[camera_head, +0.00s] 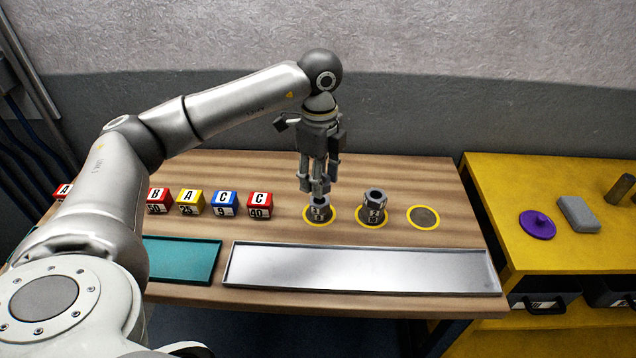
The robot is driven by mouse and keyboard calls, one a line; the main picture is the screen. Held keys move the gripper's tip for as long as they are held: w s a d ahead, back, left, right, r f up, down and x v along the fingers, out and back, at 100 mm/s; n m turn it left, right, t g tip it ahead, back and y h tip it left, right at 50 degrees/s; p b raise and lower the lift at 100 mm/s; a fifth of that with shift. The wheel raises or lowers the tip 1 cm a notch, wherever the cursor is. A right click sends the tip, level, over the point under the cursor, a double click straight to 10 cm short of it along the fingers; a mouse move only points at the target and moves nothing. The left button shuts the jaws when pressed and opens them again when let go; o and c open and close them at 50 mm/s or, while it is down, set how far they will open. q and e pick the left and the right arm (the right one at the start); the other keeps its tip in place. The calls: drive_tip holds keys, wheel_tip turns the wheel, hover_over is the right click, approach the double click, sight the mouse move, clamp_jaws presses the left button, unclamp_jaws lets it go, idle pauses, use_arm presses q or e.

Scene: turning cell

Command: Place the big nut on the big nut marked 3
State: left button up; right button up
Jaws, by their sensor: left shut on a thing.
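My left gripper (320,192) points straight down and is shut on a grey nut (319,212) at the left yellow-ringed spot (306,218). The fingers hide the nut's top; I cannot tell whether it touches the table. A second grey nut piece (376,208) stands upright in the middle yellow ring, to the right of the gripper. It looks taller and has a dark hole on top and small white marks, perhaps two nuts stacked. The marks are too small to read surely. The right yellow-ringed spot (423,217) is empty. My right gripper is not in view.
Lettered blocks, including a red C block (260,205) and a blue C block (225,204), stand in a row at left. A metal tray (360,268) and a teal mat (183,259) lie in front. A yellow bench (560,258) at right holds a purple disc (537,224) and a grey block (578,213).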

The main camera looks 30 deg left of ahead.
sight(319, 200)
use_arm(q)
drive_tip(key=shift+w+a+f, duration=0.25)
drive_tip(key=shift+w+f, duration=0.15)
drive_tip(key=shift+f, duration=0.15)
drive_tip(key=shift+w+a+f, duration=0.25)
drive_tip(key=shift+w+f, duration=0.1)
drive_tip(key=shift+f, duration=0.15)
drive_tip(key=f+p, duration=0.2)
drive_tip(key=f, duration=0.1)
drive_tip(key=shift+w+a, duration=0.15)
drive_tip(key=shift+a, duration=0.05)
drive_tip(key=shift+f, duration=0.3)
drive_tip(key=shift+f, duration=0.25)
drive_tip(key=o, duration=1.1)
drive_tip(key=shift+o, duration=0.2)
drive_tip(key=shift+r, duration=0.1)
